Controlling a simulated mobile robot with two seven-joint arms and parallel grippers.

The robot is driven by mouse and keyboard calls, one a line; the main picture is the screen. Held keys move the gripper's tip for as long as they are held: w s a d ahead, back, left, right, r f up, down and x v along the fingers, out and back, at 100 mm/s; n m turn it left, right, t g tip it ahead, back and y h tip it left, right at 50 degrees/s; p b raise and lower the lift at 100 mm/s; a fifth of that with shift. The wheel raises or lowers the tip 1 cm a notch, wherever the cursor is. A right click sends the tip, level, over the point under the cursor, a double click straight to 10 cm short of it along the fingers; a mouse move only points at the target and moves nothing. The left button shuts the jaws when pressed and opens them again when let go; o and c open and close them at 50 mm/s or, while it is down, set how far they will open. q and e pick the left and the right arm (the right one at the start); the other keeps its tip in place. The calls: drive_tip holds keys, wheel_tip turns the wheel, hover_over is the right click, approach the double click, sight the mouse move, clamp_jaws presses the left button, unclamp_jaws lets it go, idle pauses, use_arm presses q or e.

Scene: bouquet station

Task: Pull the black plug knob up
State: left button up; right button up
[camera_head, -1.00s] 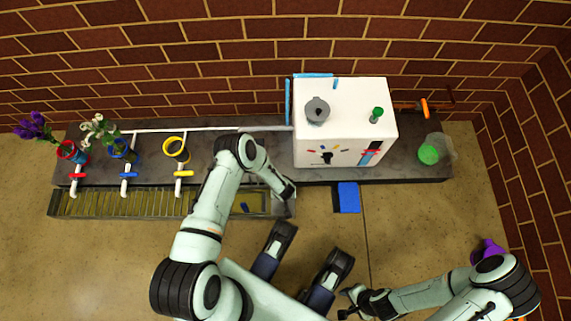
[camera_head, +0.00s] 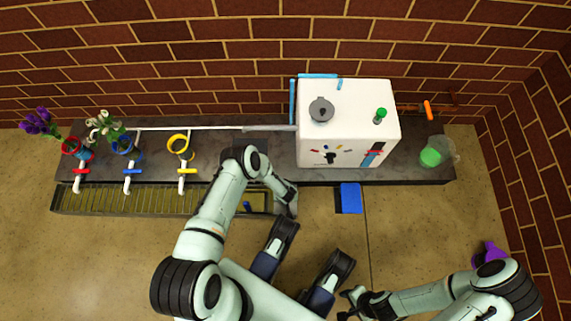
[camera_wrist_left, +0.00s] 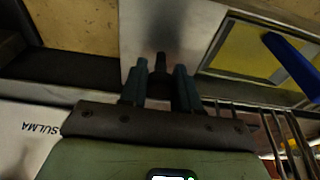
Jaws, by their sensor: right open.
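The black plug knob (camera_wrist_left: 160,62) shows in the left wrist view as a small dark upright piece in front of a grey metal surface. My left gripper (camera_wrist_left: 160,82) is right at it, one finger on either side, with only a narrow space between them. I cannot tell whether the fingers press on the knob. In the head view my left arm reaches down to the right end of the trough (camera_head: 160,199), and the knob is hidden there. My right gripper (camera_head: 352,302) is open and empty over the floor at the bottom, far from the trough.
A white box (camera_head: 345,100) stands on the dark counter, right of my left arm. A blue piece (camera_head: 351,197) lies in front of it. Colored taps and flower vases are at the left. A blue object (camera_wrist_left: 290,62) crosses the yellow trough bottom beside my left gripper.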

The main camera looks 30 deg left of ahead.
use_arm(q)
drive_tip(key=shift+r+p, duration=0.4)
drive_tip(key=shift+p, duration=0.15)
drive_tip(key=shift+r+p, duration=1.05)
drive_tip(key=shift+p, duration=0.05)
drive_tip(key=shift+r, duration=0.15)
drive_tip(key=o, duration=0.9)
drive_tip(key=shift+c, duration=0.2)
